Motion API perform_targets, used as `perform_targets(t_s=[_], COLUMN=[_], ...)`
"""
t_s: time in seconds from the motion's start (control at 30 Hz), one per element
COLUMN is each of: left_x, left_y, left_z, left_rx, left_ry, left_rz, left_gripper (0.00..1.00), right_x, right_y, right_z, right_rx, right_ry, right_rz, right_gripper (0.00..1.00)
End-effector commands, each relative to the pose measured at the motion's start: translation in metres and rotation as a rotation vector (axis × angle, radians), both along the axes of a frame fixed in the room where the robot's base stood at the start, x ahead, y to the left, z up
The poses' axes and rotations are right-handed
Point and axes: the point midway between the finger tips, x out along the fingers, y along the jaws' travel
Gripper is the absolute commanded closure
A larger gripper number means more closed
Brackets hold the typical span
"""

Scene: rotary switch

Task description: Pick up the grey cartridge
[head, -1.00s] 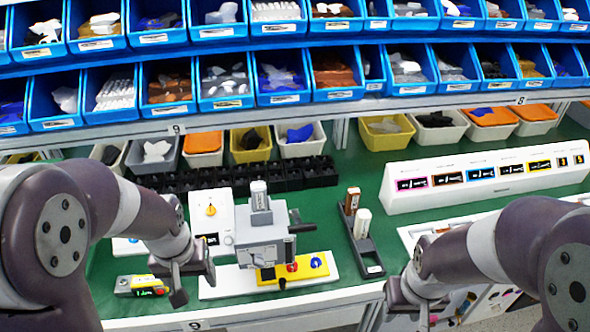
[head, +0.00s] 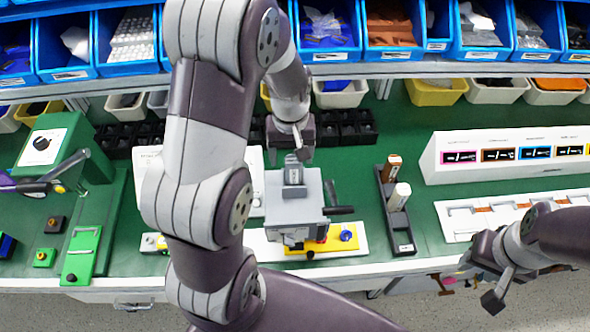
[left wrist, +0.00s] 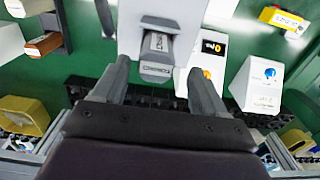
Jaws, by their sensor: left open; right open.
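The grey cartridge (head: 293,171) stands upright in the top of a grey machine (head: 292,205) in the head view. It has a pale label and also shows in the left wrist view (left wrist: 158,44). My left gripper (head: 290,142) is open, just behind and above the cartridge in the head view. In the left wrist view the spread fingers of my left gripper (left wrist: 158,72) lie to either side of the cartridge's line; I see no contact. My right gripper (head: 485,278) is open and empty at the lower right, near the table's front edge.
A black rack (head: 402,235) with a brown cartridge (head: 393,162) and a white cartridge (head: 399,196) stands right of the machine. A dark handle (head: 340,210) sticks out from the machine's right side. A white labelled panel (head: 500,180) is further right. Bins line the back.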

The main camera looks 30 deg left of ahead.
Motion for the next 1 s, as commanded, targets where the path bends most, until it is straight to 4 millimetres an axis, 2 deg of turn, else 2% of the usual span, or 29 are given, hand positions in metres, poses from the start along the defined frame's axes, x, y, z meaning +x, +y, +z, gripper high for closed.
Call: perform_targets(t_s=[0.13,0.23,0.33,0.5,0.53,0.7,0.73,1.0], left_x=[0.001,0.003,0.003,0.003,0.003,0.003,0.003,0.004], left_y=[-0.004,-0.004,-0.004,-0.004,-0.004,-0.004,-0.004,-0.004], left_z=[-0.023,-0.042,-0.050,-0.051,-0.051,-0.051,-0.051,-0.046], left_rx=[-0.002,0.000,-0.001,0.000,0.000,0.000,0.000,0.001], left_ry=[0.008,0.004,0.001,0.000,0.000,0.000,0.000,-0.003], left_rz=[-0.002,-0.001,-0.001,-0.001,-0.001,-0.001,-0.001,-0.001], left_gripper=[0.28,0.28,0.28,0.28,0.31,0.86,0.90,0.90], right_x=[0.000,0.000,0.000,0.000,0.000,0.000,0.000,0.000], right_y=[0.000,0.000,0.000,0.000,0.000,0.000,0.000,0.000], right_z=[0.015,0.016,0.017,0.016,0.016,0.016,0.016,0.015], right_rx=[0.000,0.000,0.000,0.000,0.000,0.000,0.000,0.000], right_ry=[0.000,-0.001,0.000,0.000,0.000,0.000,0.000,0.000], right_rz=[0.000,0.000,0.000,0.000,0.000,0.000,0.000,0.000], right_gripper=[0.57,0.57,0.57,0.57,0.57,0.57,0.57,0.57])
